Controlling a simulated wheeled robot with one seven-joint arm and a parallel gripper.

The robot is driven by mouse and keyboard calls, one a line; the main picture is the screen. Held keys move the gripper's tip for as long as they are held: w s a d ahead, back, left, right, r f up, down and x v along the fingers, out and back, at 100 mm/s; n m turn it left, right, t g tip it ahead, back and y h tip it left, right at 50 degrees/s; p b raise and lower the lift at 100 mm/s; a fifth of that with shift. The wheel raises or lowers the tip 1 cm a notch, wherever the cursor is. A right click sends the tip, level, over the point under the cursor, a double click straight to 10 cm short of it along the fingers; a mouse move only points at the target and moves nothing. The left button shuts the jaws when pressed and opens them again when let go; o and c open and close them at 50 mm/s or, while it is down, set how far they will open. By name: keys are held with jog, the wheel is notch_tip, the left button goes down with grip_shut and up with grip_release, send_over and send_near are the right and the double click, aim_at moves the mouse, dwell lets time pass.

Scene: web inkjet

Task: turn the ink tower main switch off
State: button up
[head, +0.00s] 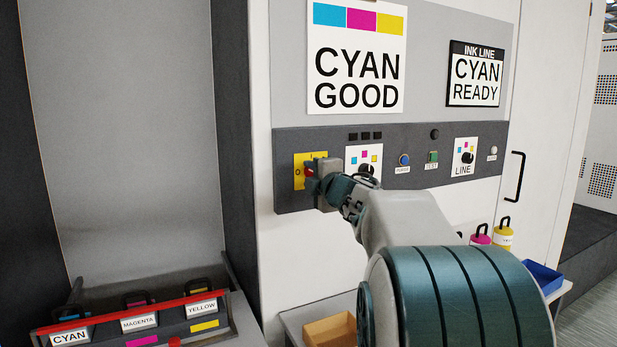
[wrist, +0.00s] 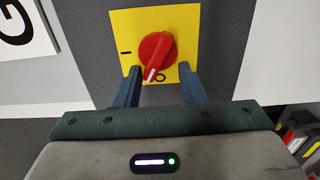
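The main switch is a red rotary knob (wrist: 157,47) on a yellow plate (wrist: 122,30), marked I at the left and O at the bottom in the wrist view. The knob's white pointer line is directed down and slightly left, close beside the O. My gripper (wrist: 160,82) is open, with one dark finger on each side of the knob's lower end. The pointer end is close to the left finger; I cannot tell whether they touch. In the head view the yellow plate (head: 299,182) is partly hidden behind my gripper (head: 312,181).
The grey control panel (head: 300,140) also carries a selector (head: 367,170), a blue button (head: 404,160), a green button (head: 432,157) and a LINE knob (head: 467,158). Ink cartridges (head: 140,321) stand in a tray at lower left. A cardboard-coloured bin (head: 330,330) sits below.

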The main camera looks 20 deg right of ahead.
jog(key=shift+a, duration=0.3)
jog(key=s, duration=1.4)
jog(key=shift+d, duration=0.35)
jog(key=shift+w, duration=0.1)
